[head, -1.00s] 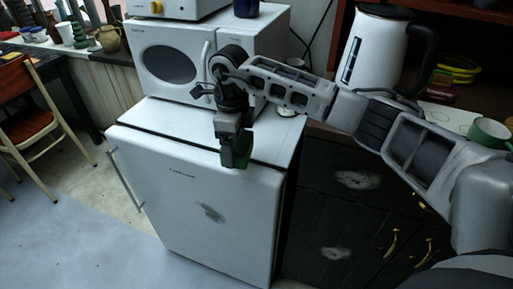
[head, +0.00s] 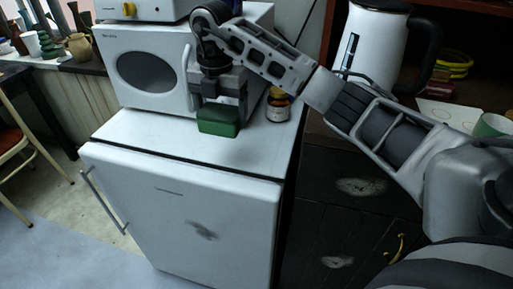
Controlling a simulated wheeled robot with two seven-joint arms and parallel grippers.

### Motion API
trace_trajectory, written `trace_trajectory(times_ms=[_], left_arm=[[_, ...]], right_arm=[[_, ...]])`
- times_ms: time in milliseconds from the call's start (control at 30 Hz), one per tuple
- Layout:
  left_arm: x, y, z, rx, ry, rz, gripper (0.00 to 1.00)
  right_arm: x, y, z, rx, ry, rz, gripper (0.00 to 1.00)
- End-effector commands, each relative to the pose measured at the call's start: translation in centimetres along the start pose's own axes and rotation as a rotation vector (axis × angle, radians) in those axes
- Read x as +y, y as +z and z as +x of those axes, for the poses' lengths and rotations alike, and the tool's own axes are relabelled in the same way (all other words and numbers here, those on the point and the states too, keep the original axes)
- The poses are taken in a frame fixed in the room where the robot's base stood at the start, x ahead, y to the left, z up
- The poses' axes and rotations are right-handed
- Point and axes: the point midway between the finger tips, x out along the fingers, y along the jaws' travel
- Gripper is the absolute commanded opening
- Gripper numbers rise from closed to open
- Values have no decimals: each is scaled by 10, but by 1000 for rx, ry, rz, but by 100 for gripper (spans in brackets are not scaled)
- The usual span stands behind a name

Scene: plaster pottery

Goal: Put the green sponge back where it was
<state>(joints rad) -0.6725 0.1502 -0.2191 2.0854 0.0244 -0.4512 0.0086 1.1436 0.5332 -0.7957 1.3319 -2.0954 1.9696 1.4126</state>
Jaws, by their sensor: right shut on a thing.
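The green sponge (head: 218,121) is a small dark green block at the top of the white fridge (head: 150,140), in front of the microwave. My right gripper (head: 219,104) points down with its fingers at the sponge's upper part and is shut on it. The sponge is at or just above the fridge top; I cannot tell whether it touches. My left gripper is not in view.
A small brown jar (head: 278,105) with a white label stands just right of the sponge. The microwave (head: 145,70) stands behind. A white kettle (head: 372,50) stands on the right. The fridge top's left front is clear.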

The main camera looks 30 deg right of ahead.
Motion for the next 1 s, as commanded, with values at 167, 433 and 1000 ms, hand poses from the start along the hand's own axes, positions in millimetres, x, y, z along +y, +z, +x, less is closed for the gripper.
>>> trace_trajectory(times_ms=[167, 433, 1000], left_arm=[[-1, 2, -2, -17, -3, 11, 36], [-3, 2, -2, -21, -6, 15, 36], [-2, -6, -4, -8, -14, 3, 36]], right_arm=[[-42, 9, 26, 3, -6, 0, 63], [-70, 16, 63, 1, -1, -2, 63], [-77, 18, 103, -1, 2, -4, 63]])
